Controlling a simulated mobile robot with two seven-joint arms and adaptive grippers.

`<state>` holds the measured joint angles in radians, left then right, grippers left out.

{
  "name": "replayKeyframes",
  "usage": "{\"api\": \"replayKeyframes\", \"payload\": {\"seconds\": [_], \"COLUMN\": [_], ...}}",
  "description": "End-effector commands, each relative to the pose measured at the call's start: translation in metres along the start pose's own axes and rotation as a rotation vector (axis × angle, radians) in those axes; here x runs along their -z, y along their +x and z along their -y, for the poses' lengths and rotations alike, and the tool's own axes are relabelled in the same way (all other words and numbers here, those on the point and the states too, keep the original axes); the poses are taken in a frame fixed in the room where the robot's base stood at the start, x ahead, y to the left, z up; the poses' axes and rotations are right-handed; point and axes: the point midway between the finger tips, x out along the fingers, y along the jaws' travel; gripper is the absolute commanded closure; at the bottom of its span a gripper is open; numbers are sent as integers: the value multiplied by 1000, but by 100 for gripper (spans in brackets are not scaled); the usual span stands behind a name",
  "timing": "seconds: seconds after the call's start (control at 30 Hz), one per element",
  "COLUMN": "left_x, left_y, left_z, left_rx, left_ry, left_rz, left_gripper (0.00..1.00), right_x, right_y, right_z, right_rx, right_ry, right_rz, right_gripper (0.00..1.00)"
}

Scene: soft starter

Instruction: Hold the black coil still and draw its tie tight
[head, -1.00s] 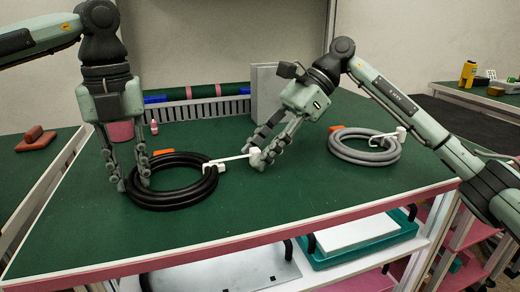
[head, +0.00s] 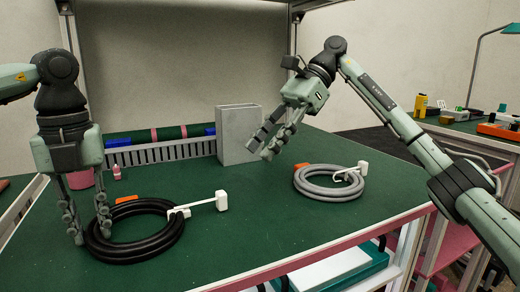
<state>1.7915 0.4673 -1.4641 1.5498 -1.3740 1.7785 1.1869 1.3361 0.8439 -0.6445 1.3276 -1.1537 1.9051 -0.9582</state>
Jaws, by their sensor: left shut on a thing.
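The black coil (head: 135,250) lies flat on the green bench top at the left. A white tie (head: 178,212) sits around its right part, and its strap runs right to a white end block (head: 222,201). My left gripper (head: 91,238) points down and is shut on the left side of the black coil, one finger on each side of the tubing. My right gripper (head: 259,151) is in the air behind and right of the end block, apart from the tie. Its fingers show a gap with nothing between them.
A grey coil (head: 312,190) with its own white tie (head: 352,175) lies to the right. Orange pieces lie behind both coils. A grey box (head: 238,135) and a slatted rack (head: 165,152) stand at the back. The bench front between the coils is clear.

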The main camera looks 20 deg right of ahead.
Motion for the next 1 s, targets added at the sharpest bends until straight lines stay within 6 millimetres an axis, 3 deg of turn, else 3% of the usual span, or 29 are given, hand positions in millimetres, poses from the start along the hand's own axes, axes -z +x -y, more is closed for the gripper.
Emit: {"api": "replayKeyframes", "payload": {"seconds": [0.2,0.23,0.4,0.77,1.0], "left_x": [0,0,0,0,-1], "left_y": [-1,-1,0,-5,-46], "left_z": [0,0,0,0,1], "left_rx": [1,1,1,1,2], "left_ry": [0,0,0,0,-2], "left_rz": [1,1,1,1,4], "left_gripper": [100,75,54,54,54], "right_x": [0,0,0,0,0], "right_y": [0,0,0,1,0], "right_z": [0,0,0,0,0], "right_rx": [0,0,0,0,0], "right_ry": [0,0,0,0,0], "right_rz": [0,0,0,0,0], "right_gripper": [60,60,60,60,60]}}
